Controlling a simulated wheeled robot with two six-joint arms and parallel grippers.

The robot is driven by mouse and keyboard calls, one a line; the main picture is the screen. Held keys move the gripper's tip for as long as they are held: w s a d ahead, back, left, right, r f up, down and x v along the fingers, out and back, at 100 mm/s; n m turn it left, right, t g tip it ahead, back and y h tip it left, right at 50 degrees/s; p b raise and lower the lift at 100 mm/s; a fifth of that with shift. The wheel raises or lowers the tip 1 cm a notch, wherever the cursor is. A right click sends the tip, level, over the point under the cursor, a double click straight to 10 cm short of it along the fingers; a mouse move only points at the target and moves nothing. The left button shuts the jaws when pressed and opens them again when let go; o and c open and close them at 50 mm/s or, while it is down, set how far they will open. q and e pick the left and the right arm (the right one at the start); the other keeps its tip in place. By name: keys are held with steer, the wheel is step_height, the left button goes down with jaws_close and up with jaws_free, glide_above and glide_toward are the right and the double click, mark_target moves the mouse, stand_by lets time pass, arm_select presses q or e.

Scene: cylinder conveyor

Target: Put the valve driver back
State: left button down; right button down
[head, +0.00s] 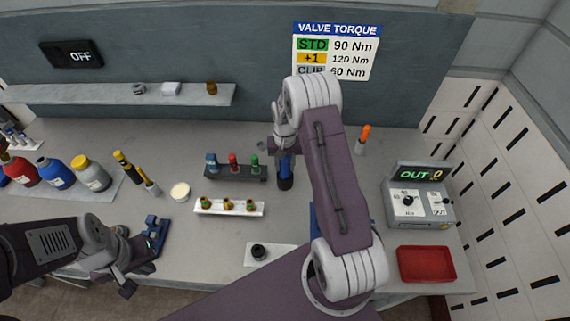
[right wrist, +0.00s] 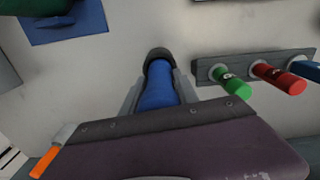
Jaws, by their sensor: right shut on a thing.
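The valve driver (head: 285,175) appears to be the blue cylinder with a dark lower end, right of the dark rack. My right gripper (head: 284,154) is shut on it from above. In the right wrist view the blue body (right wrist: 158,92) lies between the two fingers (right wrist: 158,88), with a black ring (right wrist: 158,54) at its far end. I cannot tell whether that end touches the table or a holder. My left gripper (head: 138,279) is at the front left, empty and apparently open, close to a dark blue fixture (head: 153,233).
A dark rack (head: 240,176) with blue, red and green pieces stands just left of the driver. A white rack (head: 212,208) is in front of it. A tester box (head: 418,208), red tray (head: 425,264) and orange-handled tool (head: 363,137) are right. My right arm hides part of a blue plate (right wrist: 65,24).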

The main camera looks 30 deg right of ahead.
mark_target(285, 158)
steer(key=shift+f+b, duration=0.55)
steer(key=shift+f, duration=0.3)
steer(key=c, duration=0.9)
jaws_free()
steer(key=shift+o, duration=0.2)
steer(key=shift+s, duration=0.1)
step_height(285, 158, up, 6)
steer(key=p, duration=0.4)
steer(key=shift+p, duration=0.35)
steer(key=shift+f, duration=0.1)
